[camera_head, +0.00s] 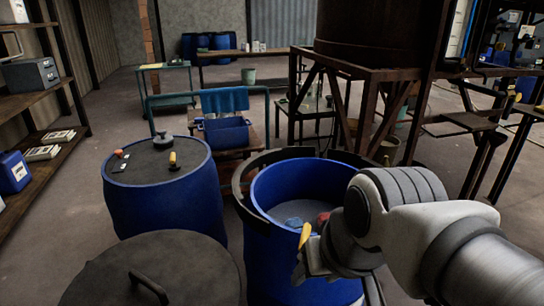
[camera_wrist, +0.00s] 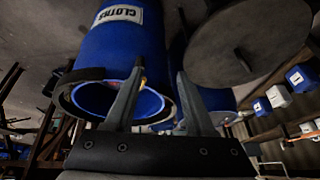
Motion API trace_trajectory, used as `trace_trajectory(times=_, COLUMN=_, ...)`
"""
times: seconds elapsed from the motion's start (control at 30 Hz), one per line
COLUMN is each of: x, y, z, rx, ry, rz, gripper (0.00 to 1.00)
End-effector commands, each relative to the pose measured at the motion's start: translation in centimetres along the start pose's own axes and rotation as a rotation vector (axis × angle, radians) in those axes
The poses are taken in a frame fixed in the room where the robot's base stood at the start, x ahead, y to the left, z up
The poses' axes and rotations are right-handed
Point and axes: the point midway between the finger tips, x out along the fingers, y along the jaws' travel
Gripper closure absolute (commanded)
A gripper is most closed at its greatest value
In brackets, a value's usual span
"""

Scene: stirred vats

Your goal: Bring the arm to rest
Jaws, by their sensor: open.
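My gripper (camera_head: 305,262) hangs at the near right rim of the open blue vat (camera_head: 262,262), at the end of my bent arm. In the wrist view its two fingers (camera_wrist: 160,72) stand wide apart with nothing between them. The vat holds greyish contents (camera_head: 300,208), with a bluish and a reddish patch showing. A small yellow piece (camera_head: 305,235) shows just above the gripper, against the vat's inside; I cannot tell whether it touches the gripper. The vat's opening also shows in the wrist view (camera_wrist: 95,98), behind the left finger.
A lidded blue drum (camera_head: 160,205) stands left of the vat, with small items on top. A dark round lid (camera_head: 150,275) is at the front. A brown tank on a rusty frame (camera_head: 372,75) stands behind. Shelves (camera_head: 35,90) line the left. Grey floor is open at far left.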

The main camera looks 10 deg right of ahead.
Motion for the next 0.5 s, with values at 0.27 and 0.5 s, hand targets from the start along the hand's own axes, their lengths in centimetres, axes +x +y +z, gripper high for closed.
trace_trajectory(times=0.27, x=-1.04, y=1.47, z=-0.38, rx=-0.065, ry=0.053, rz=0.061, gripper=0.45)
trace_trajectory(times=0.5, x=-1.28, y=1.40, z=-0.50, rx=-0.063, ry=0.051, rz=0.059, gripper=0.45)
